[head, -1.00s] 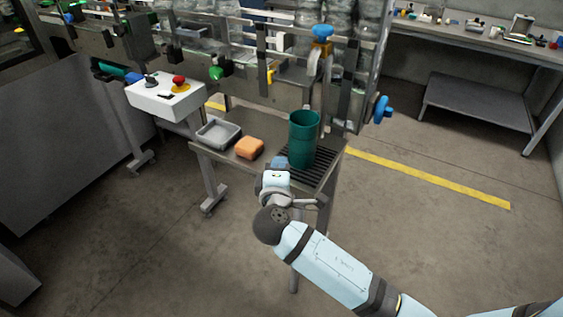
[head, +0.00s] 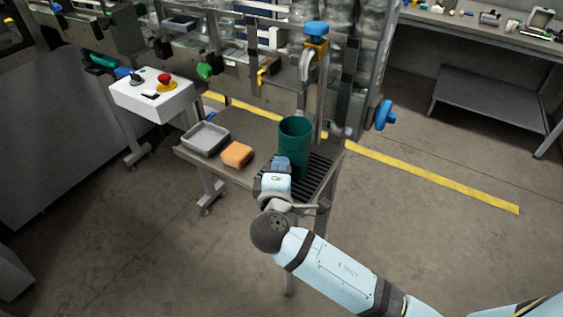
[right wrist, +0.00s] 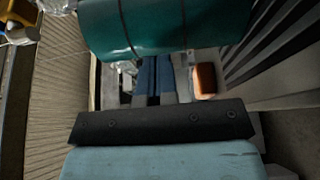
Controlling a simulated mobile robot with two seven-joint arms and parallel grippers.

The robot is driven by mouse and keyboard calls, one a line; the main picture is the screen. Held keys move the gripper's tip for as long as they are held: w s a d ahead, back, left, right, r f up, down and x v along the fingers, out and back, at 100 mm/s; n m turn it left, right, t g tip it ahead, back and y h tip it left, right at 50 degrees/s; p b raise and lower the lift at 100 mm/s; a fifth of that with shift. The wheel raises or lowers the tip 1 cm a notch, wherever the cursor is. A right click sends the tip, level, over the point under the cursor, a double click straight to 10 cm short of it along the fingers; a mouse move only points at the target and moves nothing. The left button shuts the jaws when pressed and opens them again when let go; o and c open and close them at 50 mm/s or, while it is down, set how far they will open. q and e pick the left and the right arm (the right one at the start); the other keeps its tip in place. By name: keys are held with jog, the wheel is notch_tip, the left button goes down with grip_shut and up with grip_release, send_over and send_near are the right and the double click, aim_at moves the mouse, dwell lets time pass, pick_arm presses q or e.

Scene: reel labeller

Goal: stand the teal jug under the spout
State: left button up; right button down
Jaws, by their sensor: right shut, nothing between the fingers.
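The teal jug (head: 296,134) stands upright on the dark slatted grate at the front right of the small metal table. The metal spout (head: 306,68), under a blue-handled tap (head: 316,28), is above and behind it; I cannot tell whether they line up. My right gripper (head: 281,163) is shut and empty at the jug's near left side, hiding part of its lower wall. In the right wrist view the jug (right wrist: 160,25) lies across the top, beside the closed fingers (right wrist: 155,80); contact is unclear. My left gripper is not in view.
An orange sponge (head: 236,154) and a grey tray (head: 205,139) are on the table left of the jug. A white control box (head: 150,97) with a red button stands further left. The floor at right is open.

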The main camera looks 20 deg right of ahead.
jog(key=shift+d, duration=0.1)
dwell(0.4)
jog(key=shift+w+d, duration=0.25)
jog(key=shift+d, duration=0.4)
jog(key=shift+w+d, duration=0.2)
jog(key=shift+d, duration=0.45)
jog(key=shift+a, duration=0.1)
